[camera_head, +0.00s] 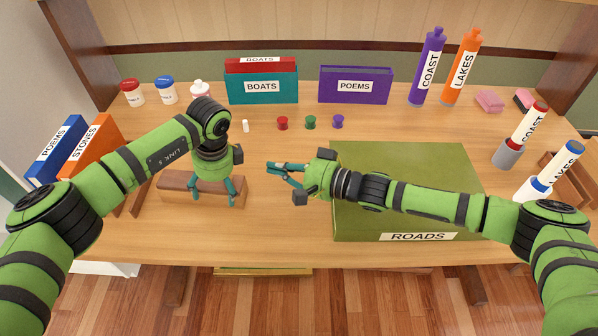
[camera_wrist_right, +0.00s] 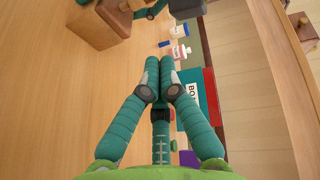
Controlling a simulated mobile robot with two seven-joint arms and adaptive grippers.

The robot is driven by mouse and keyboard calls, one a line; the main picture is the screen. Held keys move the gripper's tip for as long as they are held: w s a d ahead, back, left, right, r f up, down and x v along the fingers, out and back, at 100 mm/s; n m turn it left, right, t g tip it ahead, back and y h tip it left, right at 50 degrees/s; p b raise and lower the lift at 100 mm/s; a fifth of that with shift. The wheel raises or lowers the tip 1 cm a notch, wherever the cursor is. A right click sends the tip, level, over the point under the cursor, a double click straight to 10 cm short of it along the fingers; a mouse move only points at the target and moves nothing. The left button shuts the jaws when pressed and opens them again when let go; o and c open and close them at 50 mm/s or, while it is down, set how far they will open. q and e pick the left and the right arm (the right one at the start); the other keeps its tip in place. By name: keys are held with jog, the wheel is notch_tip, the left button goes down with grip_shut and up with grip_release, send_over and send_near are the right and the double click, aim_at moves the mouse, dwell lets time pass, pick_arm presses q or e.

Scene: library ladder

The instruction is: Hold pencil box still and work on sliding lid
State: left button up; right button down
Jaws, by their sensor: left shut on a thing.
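The brown wooden pencil box (camera_head: 172,197) lies on the table at left of centre in the head view. Its brown wood also shows at the top left of the right wrist view (camera_wrist_right: 95,25). My left gripper (camera_head: 212,198) comes down from above and is shut on the pencil box. Its fingers and arm hide part of the box, and I cannot make out how the lid sits. My right gripper (camera_head: 270,168) is to the right of the box, apart from it, fingers pointing left. Its fingertips meet in the right wrist view (camera_wrist_right: 160,65), with nothing between them.
A large green ROADS book (camera_head: 400,160) lies under my right forearm. Small pegs, white (camera_head: 246,126), red (camera_head: 282,123), green (camera_head: 310,122) and purple (camera_head: 337,121), stand behind. The BOATS (camera_head: 262,88) and POEMS (camera_head: 355,86) boxes stand at the back. Bare table lies in front.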

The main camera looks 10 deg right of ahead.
pick_arm(q)
jog(key=shift+s+f, duration=0.1)
jog(key=shift+f, duration=0.05)
jog(key=o, duration=1.2)
pick_arm(e)
jog(key=v, duration=0.5)
